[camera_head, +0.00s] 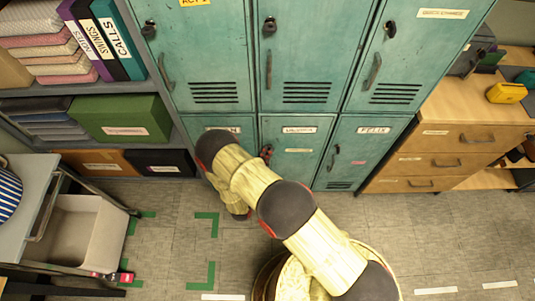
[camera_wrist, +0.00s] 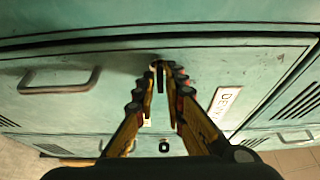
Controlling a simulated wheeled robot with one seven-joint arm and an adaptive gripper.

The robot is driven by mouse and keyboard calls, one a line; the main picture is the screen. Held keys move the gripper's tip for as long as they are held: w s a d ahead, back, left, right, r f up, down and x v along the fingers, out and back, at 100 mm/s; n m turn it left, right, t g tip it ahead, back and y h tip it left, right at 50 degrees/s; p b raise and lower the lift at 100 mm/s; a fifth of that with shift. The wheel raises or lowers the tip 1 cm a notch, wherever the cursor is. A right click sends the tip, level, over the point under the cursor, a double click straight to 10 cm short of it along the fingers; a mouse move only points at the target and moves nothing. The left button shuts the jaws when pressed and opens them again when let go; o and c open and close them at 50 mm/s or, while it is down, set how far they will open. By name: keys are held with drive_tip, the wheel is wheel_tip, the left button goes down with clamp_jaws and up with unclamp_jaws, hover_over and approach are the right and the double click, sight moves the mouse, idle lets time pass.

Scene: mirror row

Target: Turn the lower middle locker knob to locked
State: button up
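The lower middle locker (camera_head: 294,165) is a teal door with a name label (camera_head: 299,130) near its top; the label also shows in the wrist view (camera_wrist: 225,102). Its small dark knob (camera_wrist: 160,78) shows in the wrist view as a narrow black bar between my fingertips. My gripper (camera_wrist: 162,76) has its fingers close together on both sides of this bar and appears shut on it. In the head view my arm hides most of the gripper and the locker's left side. The knob's lock marks cannot be made out.
A bar handle (camera_wrist: 60,80) stands out from the door in the wrist view. The lower right locker (camera_head: 360,150) adjoins on the right, with a wooden drawer unit (camera_head: 440,165) beyond. A grey bin (camera_head: 85,232) on a cart stands at left. Floor between is clear.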

clamp_jaws()
drive_tip(key=shift+m, duration=0.4)
drive_tip(key=shift+d+r+m+g+y+p, duration=0.1)
drive_tip(key=shift+m+g+y+p, duration=0.45)
drive_tip(key=shift+m+y, duration=1.1)
drive_tip(key=shift+d+r+m+g+y+p, duration=0.1)
drive_tip(key=shift+m+g+y+p, duration=0.45)
drive_tip(key=shift+m, duration=2.05)
drive_tip(key=shift+d+r+m+g+y+p, duration=0.1)
drive_tip(key=shift+m+g+y+p, duration=0.4)
drive_tip(key=shift+m+y, duration=1.25)
drive_tip(key=shift+m+h, duration=0.35)
drive_tip(key=shift+m, duration=0.05)
drive_tip(key=shift+o, duration=2.1)
unclamp_jaws()
